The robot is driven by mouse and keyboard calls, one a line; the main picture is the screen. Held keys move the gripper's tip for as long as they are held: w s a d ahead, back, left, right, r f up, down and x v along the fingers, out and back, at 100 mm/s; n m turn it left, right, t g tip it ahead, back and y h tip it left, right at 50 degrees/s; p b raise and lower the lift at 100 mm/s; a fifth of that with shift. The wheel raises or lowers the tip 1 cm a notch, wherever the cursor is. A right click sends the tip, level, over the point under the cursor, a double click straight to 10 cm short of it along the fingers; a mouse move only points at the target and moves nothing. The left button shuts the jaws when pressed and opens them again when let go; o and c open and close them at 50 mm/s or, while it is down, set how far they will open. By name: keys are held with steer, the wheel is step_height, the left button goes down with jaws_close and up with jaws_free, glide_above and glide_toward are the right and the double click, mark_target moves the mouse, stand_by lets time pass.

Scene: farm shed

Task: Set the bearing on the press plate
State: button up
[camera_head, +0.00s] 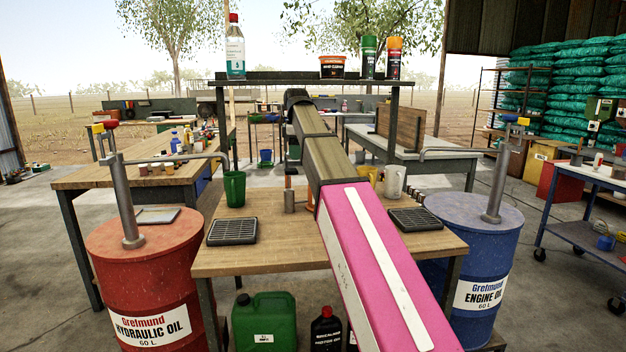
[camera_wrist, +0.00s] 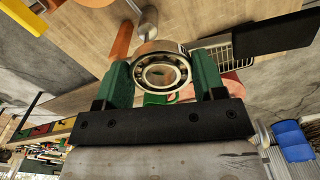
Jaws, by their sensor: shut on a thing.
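In the wrist view my gripper (camera_wrist: 162,76) has green fingers, and they are shut on a round metal bearing (camera_wrist: 163,58). The bearing's ring of balls and its open centre face the camera. The wooden table shows beyond it, and the bearing looks held clear of the top. In the head view my pink and dark arm reaches over the table (camera_head: 262,258) and hides the gripper and the bearing. I cannot pick out the press plate for sure in either view.
Dark grated trays lie on the table at left (camera_head: 233,231) and right (camera_head: 415,219). A green cup (camera_head: 235,188), a small metal cylinder (camera_head: 289,200) and a pale mug (camera_head: 393,181) stand near the back. A shelf (camera_head: 268,82) with bottles spans above. Red (camera_head: 150,270) and blue (camera_head: 485,250) drums flank the table.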

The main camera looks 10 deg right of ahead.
steer(key=w+d+f, duration=0.2)
steer(key=d, duration=0.1)
steer(key=w+d+f, duration=0.2)
steer(key=d, duration=0.1)
steer(key=w+d+f, duration=0.2)
steer(key=d+f, duration=0.1)
steer(key=d, duration=0.1)
steer(key=shift+d+f, duration=0.1)
steer(key=shift+f, duration=1.9)
steer(key=shift+f, duration=0.1)
steer(key=o, duration=1)
steer(key=shift+o, duration=0.2)
step_height(320, 180, up, 12)
